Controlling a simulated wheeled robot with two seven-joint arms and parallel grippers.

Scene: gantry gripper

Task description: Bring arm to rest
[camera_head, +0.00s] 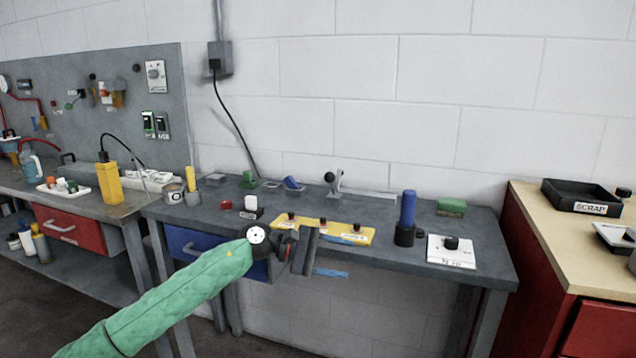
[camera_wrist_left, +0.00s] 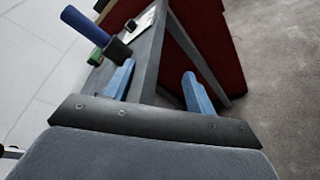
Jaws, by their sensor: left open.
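My left arm, in a green sleeve, comes in from the lower left of the head view. Its gripper (camera_head: 338,256) is at the front edge of the grey workbench (camera_head: 440,262), in front of the yellow tray (camera_head: 361,236). In the left wrist view the two blue fingers of the left gripper (camera_wrist_left: 158,84) stand wide apart with nothing between them. The bench's edge and leg show beyond them. My right gripper is in neither view.
A blue cylinder in a dark base (camera_head: 407,212) and a white plate with a black knob (camera_head: 451,250) stand right of the gripper. A green block (camera_head: 451,207) lies behind. A wooden-topped red cabinet (camera_head: 545,215) with a scrap bin (camera_head: 581,198) is at right. Floor in front looks clear.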

